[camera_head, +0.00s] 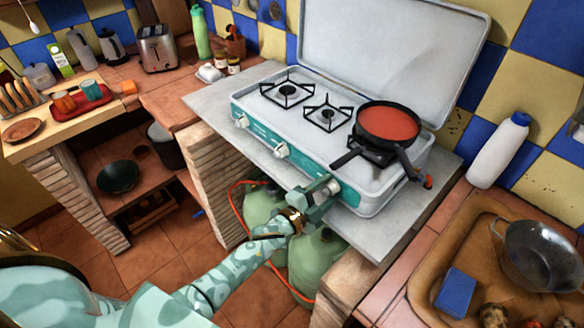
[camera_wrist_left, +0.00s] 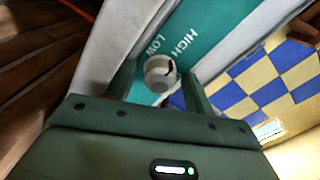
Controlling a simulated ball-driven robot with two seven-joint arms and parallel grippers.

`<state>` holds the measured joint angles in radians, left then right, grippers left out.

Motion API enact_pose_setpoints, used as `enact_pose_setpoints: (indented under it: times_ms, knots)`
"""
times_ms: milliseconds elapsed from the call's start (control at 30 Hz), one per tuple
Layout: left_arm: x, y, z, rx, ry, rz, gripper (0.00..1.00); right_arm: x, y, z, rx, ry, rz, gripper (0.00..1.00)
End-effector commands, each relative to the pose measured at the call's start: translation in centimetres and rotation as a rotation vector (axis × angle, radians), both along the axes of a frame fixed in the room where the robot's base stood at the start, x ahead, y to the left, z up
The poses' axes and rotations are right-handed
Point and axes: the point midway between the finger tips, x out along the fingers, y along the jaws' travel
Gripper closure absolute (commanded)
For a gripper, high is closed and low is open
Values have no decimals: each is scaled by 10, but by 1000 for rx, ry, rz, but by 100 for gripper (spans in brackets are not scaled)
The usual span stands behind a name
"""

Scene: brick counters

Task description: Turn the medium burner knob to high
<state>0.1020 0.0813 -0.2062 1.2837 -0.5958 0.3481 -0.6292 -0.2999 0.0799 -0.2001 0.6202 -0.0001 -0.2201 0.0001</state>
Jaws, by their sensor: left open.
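The white camping stove (camera_head: 228,103) stands open on a grey counter slab, with three burners and a teal front panel. Its front knobs are the left knob (camera_head: 241,121), the middle knob (camera_head: 281,150) and the right knob (camera_head: 333,186). My left gripper (camera_head: 326,188) is at the right knob, below the pan. In the left wrist view this pale round knob (camera_wrist_left: 160,72) sits between the two open fingers (camera_wrist_left: 160,90), with a dark mark on its face and HIGH and LOW printed beside it. I cannot tell whether the fingers touch it. My right gripper is not in view.
A black pan (camera_head: 388,122) with red contents sits on the right burner, its handle reaching toward the front edge. Green gas bottles (camera_head: 316,262) with an orange hose stand below.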

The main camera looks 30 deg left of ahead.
Motion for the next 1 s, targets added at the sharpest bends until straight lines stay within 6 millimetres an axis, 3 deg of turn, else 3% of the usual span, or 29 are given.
enact_pose_setpoints:
  times_ms: [167, 267, 433, 633, 1000]
  knots:
    - [0, -1, -3, 79, -29, 0, 45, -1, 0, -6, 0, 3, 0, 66]
    - [0, 0, -6, 266, -96, 1, 45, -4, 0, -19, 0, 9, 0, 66]
    - [0, 0, -9, 812, -294, 0, 45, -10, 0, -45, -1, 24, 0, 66]
    - [0, 0, -4, 1485, -537, 1, 45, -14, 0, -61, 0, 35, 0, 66]
    - [-87, 31, -3, 1478, -533, -3, 45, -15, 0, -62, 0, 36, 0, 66]
